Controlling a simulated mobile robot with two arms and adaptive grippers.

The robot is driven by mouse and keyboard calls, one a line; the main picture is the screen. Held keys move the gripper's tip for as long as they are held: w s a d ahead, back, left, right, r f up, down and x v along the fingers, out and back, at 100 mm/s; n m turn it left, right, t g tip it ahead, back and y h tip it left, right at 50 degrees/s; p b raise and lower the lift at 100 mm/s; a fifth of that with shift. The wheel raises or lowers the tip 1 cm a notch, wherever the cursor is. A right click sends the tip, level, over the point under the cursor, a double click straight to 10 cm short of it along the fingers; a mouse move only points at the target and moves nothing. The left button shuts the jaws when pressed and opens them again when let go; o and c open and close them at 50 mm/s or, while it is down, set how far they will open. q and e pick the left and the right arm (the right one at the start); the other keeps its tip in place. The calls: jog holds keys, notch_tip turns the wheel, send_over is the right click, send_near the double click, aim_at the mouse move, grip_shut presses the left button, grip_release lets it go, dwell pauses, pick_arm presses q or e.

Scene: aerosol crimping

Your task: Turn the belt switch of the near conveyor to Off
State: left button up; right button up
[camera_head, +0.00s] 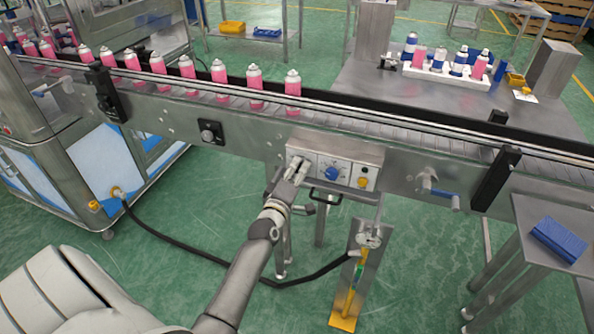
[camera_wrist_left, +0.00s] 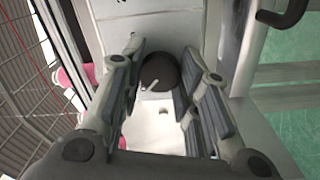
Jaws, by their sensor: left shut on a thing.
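The near conveyor (camera_head: 420,137) has a grey control box (camera_head: 370,153) on its front side. My left gripper (camera_head: 298,165) is at the left part of this box, its fingers pointing to the panel. In the left wrist view, a round black knob (camera_wrist_left: 158,72) with a short white pointer line sits between the fingers of the gripper (camera_wrist_left: 161,60), which is shut on it. It appears to be the belt switch. In the head view the gripper hides this switch, and its position labels cannot be read. My right gripper is in neither view.
Right of the gripper, the panel has a blue dial (camera_head: 332,174) and a yellow button (camera_head: 363,182). A black handle (camera_head: 325,199) sticks out below the box. Several pink cans (camera_head: 254,88) stand on the belt. A stand with a yellow-green tube (camera_head: 352,285) is below the box.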

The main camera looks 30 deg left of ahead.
pick_arm(q)
jog(key=shift+d+f+n, duration=0.1)
jog(key=shift+f+n, duration=0.05)
jog(key=shift+n, duration=0.25)
jog(key=o, duration=1)
jog(key=shift+o, duration=0.2)
jog(key=v, duration=1.2)
jog(key=s+d+f+m+g+h, duration=0.1)
jog(key=s+d+f+m+g, duration=0.2)
jog(key=f, duration=0.8)
jog(key=s+d+f+m+g+h, duration=0.2)
jog(key=s+d+f+m, duration=0.2)
jog(key=f, duration=0.6)
jog(key=s+d+f+m+g+h, duration=0.1)
jog(key=s+d+f+m+g, duration=0.2)
jog(key=f, duration=0.8)
jog(key=s+f+m+g, duration=0.2)
jog(key=s+f, duration=0.4)
jog(key=s, duration=0.4)
jog(key=s+f+m+g, duration=0.3)
jog(key=s+f+m, duration=0.2)
jog(key=s, duration=0.5)
jog(key=s+f+m+g, duration=0.3)
jog(key=s+f, duration=0.4)
jog(key=s, duration=0.4)
jog(key=shift+d+m, duration=0.3)
jog(key=shift+d, duration=0.2)
